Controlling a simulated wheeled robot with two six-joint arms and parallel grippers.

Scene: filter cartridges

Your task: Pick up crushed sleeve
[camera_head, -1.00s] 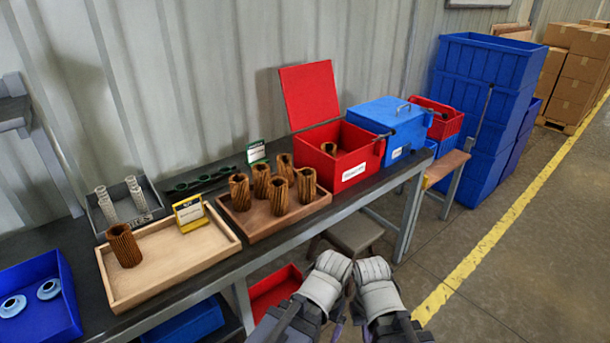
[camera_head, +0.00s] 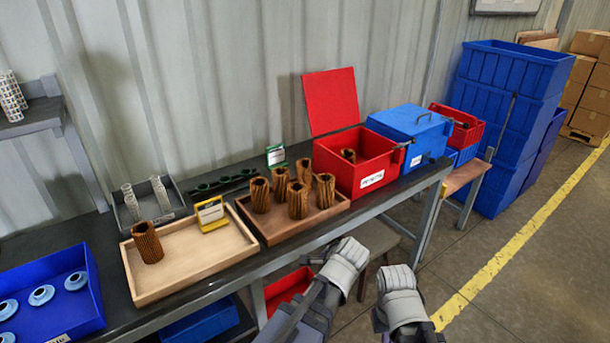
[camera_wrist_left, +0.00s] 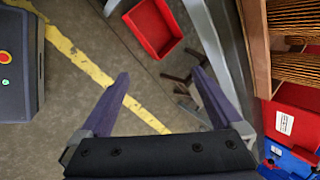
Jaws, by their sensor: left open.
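Brown pleated sleeves stand upright on the bench. One sleeve (camera_head: 146,243) is alone in a light wooden tray (camera_head: 180,281). Several more, such as this sleeve (camera_head: 298,200), stand in a darker wooden tray (camera_head: 322,218), and one sleeve (camera_head: 348,155) shows inside the open red box (camera_head: 372,168). I cannot tell which is crushed. My left gripper (camera_head: 345,262) is in front of the bench, apart from the sleeves; its jaws (camera_wrist_left: 160,76) are open and empty in the left wrist view. My right gripper (camera_head: 401,292) is to its right; its jaws cannot be made out.
A yellow card stand (camera_head: 212,214) sits in the light tray. A grey tray (camera_head: 173,190) with white mesh tubes is behind it. A blue bin (camera_head: 85,318) with pale blue rings is at left. A lidded blue box (camera_head: 405,140) stands right of the red box. A stool is below.

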